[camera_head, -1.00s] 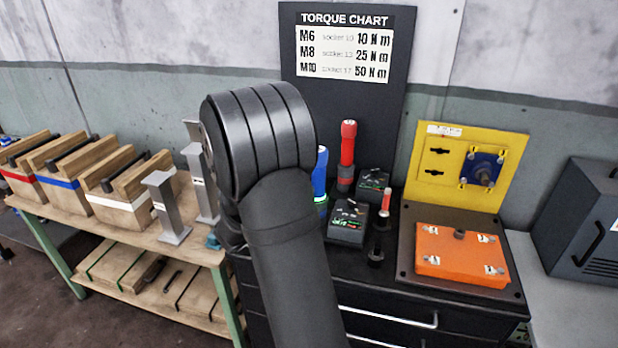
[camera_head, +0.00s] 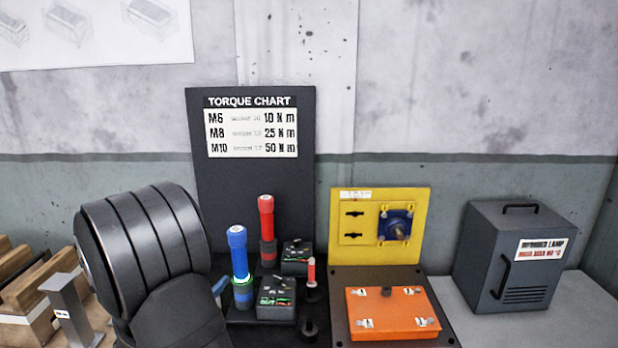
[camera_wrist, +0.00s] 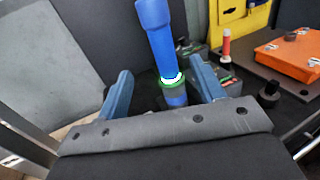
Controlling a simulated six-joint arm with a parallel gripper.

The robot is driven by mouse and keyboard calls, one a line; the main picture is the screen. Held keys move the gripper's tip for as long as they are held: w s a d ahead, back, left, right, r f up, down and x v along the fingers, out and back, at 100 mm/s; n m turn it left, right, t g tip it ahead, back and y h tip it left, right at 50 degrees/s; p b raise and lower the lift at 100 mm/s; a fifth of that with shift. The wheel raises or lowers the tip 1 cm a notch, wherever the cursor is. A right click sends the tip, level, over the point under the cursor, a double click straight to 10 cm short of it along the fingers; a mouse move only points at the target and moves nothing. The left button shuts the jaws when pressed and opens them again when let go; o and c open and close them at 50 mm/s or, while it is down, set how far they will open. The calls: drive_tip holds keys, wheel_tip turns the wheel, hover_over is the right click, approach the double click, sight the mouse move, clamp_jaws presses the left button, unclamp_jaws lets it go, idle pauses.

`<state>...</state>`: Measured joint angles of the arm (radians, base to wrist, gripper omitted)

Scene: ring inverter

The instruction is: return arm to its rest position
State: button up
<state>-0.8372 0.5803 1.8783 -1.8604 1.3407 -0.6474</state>
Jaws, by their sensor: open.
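My gripper (camera_wrist: 160,92) shows in the wrist view with its two blue fingers spread apart. It is open. A blue-handled tool (camera_wrist: 157,40) with a green and white ring stands upright beyond the fingers and appears between them in that view. I cannot tell how far it is from the fingertips. In the head view the same blue tool (camera_head: 238,255) stands on the bench beside a red-handled tool (camera_head: 266,220). My dark arm fills the lower left of the head view and hides part of the bench; a small bit of blue shows at its right edge.
A yellow panel (camera_head: 350,225) stands behind an orange box (camera_head: 385,325) on a dark base. Black charger-like units (camera_head: 277,300) sit near the tools. A grey cabinet (camera_head: 480,270) stands at right. A torque chart board (camera_head: 215,180) stands behind. Grey posts and wooden blocks are at left.

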sight(243, 247)
drive_tip(key=x, duration=1.5)
drive_tip(key=shift+w+d, duration=0.15)
drive_tip(key=shift+w, duration=0.15)
drive_tip(key=shift+s, duration=0.1)
drive_tip(key=v, duration=1.8)
drive_tip(key=x, duration=1.8)
drive_tip(key=shift+d, duration=0.1)
wheel_tip(243, 247, up, 16)
drive_tip(key=shift+r, duration=0.2)
drive_tip(key=shift+f, duration=0.1)
